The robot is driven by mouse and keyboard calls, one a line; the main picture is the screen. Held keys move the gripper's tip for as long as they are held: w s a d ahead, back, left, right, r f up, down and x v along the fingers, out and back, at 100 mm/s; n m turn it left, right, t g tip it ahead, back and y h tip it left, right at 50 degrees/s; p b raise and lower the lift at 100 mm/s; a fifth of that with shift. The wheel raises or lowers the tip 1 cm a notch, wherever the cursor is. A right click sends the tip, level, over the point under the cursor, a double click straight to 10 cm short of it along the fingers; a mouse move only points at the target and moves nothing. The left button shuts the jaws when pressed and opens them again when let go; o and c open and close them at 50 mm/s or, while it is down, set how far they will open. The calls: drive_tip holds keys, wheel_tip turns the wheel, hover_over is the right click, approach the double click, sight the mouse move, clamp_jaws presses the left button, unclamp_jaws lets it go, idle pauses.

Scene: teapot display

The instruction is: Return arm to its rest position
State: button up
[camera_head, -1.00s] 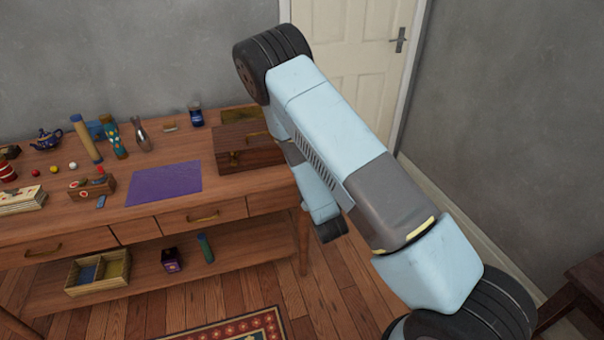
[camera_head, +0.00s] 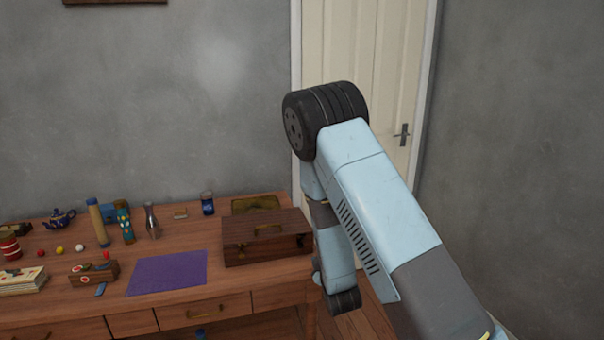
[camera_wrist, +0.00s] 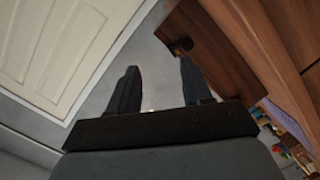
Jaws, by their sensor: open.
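My arm (camera_head: 385,210) is folded at its large dark joint, to the right of the wooden table in the head view. Its forearm hangs down beside the table's right end. The gripper itself does not show clearly in the head view. In the wrist view my gripper (camera_wrist: 158,85) shows two dark fingers set wide apart. Nothing is between them. In the head view the table (camera_head: 235,285) is to the left of my arm.
A wooden box (camera_head: 265,240) stands at the table's right end, close to my forearm. A purple cloth (camera_head: 168,273), a blue teapot (camera_head: 58,218), a vase (camera_head: 152,222) and a blue jar (camera_head: 207,204) are on the tabletop. A white door (camera_head: 385,60) is behind my arm.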

drive_tip(key=s+d+r+m+g+h, duration=0.1)
drive_tip(key=s+d+r+m+g, duration=0.3)
drive_tip(key=r, duration=0.6)
drive_tip(key=s+d+r+m+g+h, duration=0.1)
drive_tip(key=s+d+r+m, duration=0.3)
drive_tip(key=r, duration=0.6)
drive_tip(key=s+d+r+m+g, duration=0.1)
drive_tip(key=s+d+r, duration=0.2)
drive_tip(key=s, duration=0.6)
drive_tip(key=s+d+r+m+g, duration=0.2)
drive_tip(key=s+r, duration=0.3)
drive_tip(key=s, duration=0.4)
drive_tip(key=s+d+r+m+g, duration=0.1)
drive_tip(key=s+d+r, duration=0.3)
drive_tip(key=s, duration=0.5)
drive_tip(key=shift+m+g+h, duration=0.3)
drive_tip(key=shift+g+h, duration=0.1)
drive_tip(key=shift+g, duration=0.3)
drive_tip(key=shift+d, duration=0.1)
